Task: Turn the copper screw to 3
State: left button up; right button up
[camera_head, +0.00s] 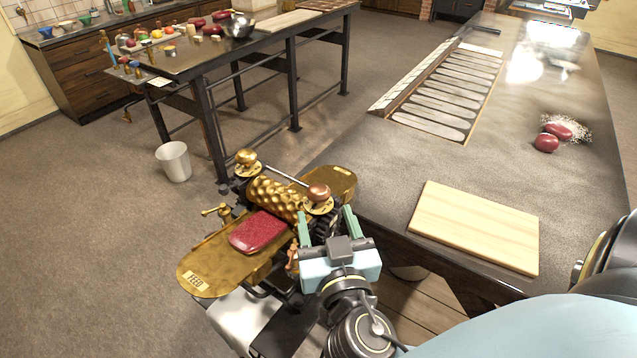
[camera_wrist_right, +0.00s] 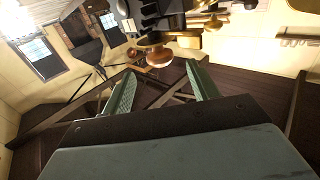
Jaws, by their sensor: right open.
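A brass drop roller machine has a round copper screw knob (camera_head: 319,192) on a dial plate at its near right and a brass knob (camera_head: 246,157) at its far left. My right gripper (camera_head: 326,216) is open, its two green fingers spread just below the copper knob. In the right wrist view the copper knob (camera_wrist_right: 153,56) shows just beyond the open fingertips (camera_wrist_right: 161,72), apart from them and not clasped. The dial marks are too small to read. A dark red slab (camera_head: 259,233) lies on the feed tray (camera_head: 207,262) beside the embossed roller (camera_head: 276,198). My left gripper is not in view.
A worktop (camera_head: 390,190) on the right holds a wooden board (camera_head: 476,226), a slotted tray (camera_head: 445,92) and red lumps (camera_head: 547,143) by white grains. A white bin (camera_head: 173,162) stands on the floor. A cluttered table (camera_head: 262,37) stands at the back left.

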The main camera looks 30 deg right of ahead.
aim_at(321, 202)
jog(key=p+x, duration=0.2)
jog(key=x, duration=0.5)
jog(key=shift+w, duration=0.1)
jog(key=c, duration=0.9)
jog(key=shift+c, duration=0.2)
